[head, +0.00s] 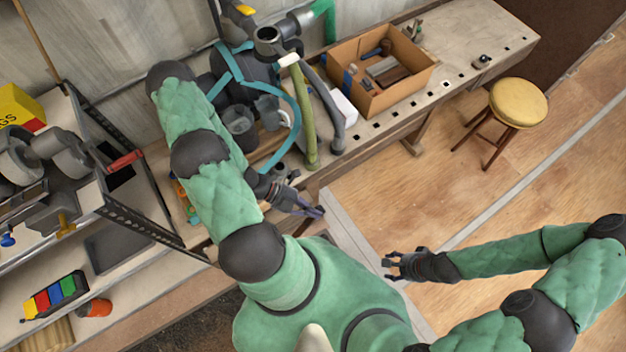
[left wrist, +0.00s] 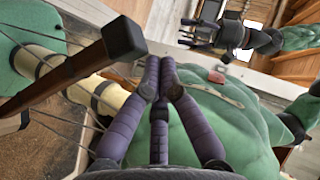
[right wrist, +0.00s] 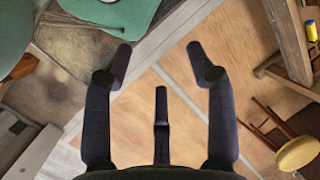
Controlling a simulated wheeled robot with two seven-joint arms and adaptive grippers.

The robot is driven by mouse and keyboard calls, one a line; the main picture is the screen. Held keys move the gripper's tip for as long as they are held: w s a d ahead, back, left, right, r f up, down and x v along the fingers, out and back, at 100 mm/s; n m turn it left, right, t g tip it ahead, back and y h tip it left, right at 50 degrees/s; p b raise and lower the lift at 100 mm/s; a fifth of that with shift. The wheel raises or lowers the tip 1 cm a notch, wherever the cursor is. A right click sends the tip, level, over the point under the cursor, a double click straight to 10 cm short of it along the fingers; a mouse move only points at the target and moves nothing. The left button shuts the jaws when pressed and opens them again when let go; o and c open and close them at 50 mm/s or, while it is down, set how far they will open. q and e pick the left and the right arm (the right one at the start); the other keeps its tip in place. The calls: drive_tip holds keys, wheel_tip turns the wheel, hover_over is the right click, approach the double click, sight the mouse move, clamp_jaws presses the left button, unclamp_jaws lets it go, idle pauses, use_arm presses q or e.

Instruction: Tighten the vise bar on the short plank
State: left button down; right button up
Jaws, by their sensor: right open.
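My left gripper (head: 312,211) is at the bench's front edge in the head view. In the left wrist view its purple fingers (left wrist: 160,70) are drawn together, with nothing visible between the tips. A dark brown bar (left wrist: 65,75) with a black end knob (left wrist: 124,38), which looks like the vise bar, slants just left of those fingertips. It looks apart from them. A cream cylinder (left wrist: 95,92) with a dark collar runs behind the bar. I cannot make out the short plank. My right gripper (head: 392,265) is open and empty over the floor, and its spread fingers show in the right wrist view (right wrist: 162,65).
The workbench (head: 455,60) carries a cardboard box (head: 345,88) of tools, hoses and a dark machine. A yellow-topped stool (head: 518,102) stands right of it. The floor around my right gripper is clear.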

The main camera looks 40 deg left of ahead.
use_arm(q)
drive_tip(key=shift+w+d+f, duration=0.15)
drive_tip(key=shift+w+f, duration=0.05)
drive_tip(key=shift+w, duration=0.05)
drive_tip(key=w+d+f+b, duration=0.2)
drive_tip(key=w+f, duration=0.2)
drive_tip(key=w, duration=0.1)
drive_tip(key=shift+w+f+n+g+y, duration=0.3)
drive_tip(key=shift+w+f+g, duration=0.05)
drive_tip(key=shift+g, duration=0.05)
use_arm(e)
drive_tip(key=n, duration=0.1)
drive_tip(key=w+n, duration=0.1)
drive_tip(key=w+n+t, duration=0.1)
drive_tip(key=shift+w+a+r, duration=0.2)
drive_tip(key=shift+r, duration=0.05)
use_arm(q)
drive_tip(key=v, duration=1.2)
